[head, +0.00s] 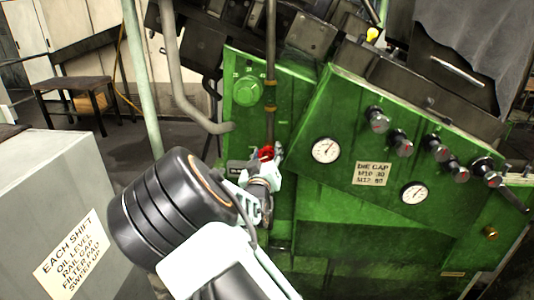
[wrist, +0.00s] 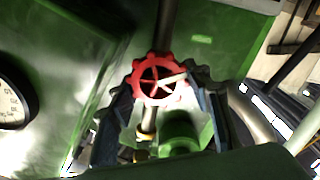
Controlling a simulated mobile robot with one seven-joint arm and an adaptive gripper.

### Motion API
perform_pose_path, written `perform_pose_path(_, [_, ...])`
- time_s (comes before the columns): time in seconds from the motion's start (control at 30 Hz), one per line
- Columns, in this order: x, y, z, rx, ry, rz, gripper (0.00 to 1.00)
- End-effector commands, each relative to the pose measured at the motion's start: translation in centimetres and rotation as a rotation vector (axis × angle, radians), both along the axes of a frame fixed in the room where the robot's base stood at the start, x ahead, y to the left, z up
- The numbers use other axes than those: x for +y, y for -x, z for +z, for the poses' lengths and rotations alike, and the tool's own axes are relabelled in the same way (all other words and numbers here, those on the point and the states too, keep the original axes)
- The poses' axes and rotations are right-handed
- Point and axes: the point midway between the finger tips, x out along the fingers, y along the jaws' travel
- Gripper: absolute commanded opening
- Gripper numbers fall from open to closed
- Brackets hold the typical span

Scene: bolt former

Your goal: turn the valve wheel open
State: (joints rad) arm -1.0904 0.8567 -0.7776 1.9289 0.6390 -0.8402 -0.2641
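The red valve wheel (wrist: 160,78) is in the upper middle of the wrist view, its spokes and rim facing me. In the head view the wheel (head: 266,152) is a small red patch at the green machine's front, partly hidden by my gripper. My gripper (head: 262,168) is right at the wheel. In the wrist view my gripper (wrist: 161,90) has its two dark fingers spread apart, one on each side of the wheel. The fingertips are close to the rim; I cannot tell whether they touch it.
A vertical pipe (head: 271,60) runs down to the valve. The green machine (head: 330,215) carries gauges (head: 326,150) and black knobs (head: 403,143) to the right. A grey cabinet (head: 60,190) with a sign stands at the left. Open floor lies behind it.

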Motion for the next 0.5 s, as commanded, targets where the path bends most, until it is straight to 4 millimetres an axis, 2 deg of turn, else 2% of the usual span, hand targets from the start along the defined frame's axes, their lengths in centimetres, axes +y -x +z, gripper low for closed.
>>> perform_pose_path(0.33, [0.0,0.3,0.0,0.000,-0.003,0.000,0.49])
perform_pose_path(0.5, [0.2,2.3,0.0,0.002,-0.005,0.001,0.49])
